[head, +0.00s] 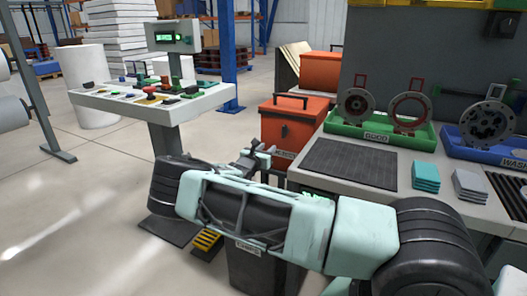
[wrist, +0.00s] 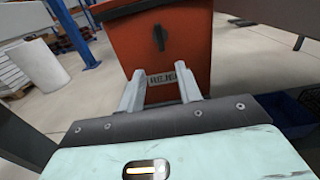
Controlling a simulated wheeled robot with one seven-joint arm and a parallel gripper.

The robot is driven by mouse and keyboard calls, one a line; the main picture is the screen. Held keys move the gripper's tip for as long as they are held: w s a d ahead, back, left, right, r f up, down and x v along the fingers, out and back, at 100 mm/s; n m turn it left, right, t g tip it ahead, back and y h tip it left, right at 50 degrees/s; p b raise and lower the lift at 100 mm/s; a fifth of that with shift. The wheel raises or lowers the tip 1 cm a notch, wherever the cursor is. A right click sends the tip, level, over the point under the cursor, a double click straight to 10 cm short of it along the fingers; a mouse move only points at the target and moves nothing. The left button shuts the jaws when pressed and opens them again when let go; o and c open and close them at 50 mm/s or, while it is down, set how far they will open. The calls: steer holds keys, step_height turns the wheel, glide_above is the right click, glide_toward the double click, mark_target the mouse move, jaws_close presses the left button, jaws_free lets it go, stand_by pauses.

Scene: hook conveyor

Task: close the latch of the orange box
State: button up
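The orange box (head: 297,116) has a black handle on its lid and stands left of the workbench. Its front face fills the upper middle of the wrist view (wrist: 185,50). The dark latch (wrist: 159,37) is on that face, standing roughly upright and slightly tilted, above a label plate; it is a small dark mark in the head view (head: 284,131). My gripper (wrist: 160,70) is open and empty, its two fingers pointing at the box front below the latch. They appear apart from the latch. In the head view my gripper (head: 257,158) is beside the box's lower left.
A second orange box (head: 320,71) stands behind. The workbench (head: 310,178) at right holds a black mat, a green tray (head: 345,128) and a blue tray (head: 455,146) with round parts. A control console (head: 150,98) stands left. Open floor lies between.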

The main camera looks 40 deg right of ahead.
steer(key=shift+v, duration=1.15)
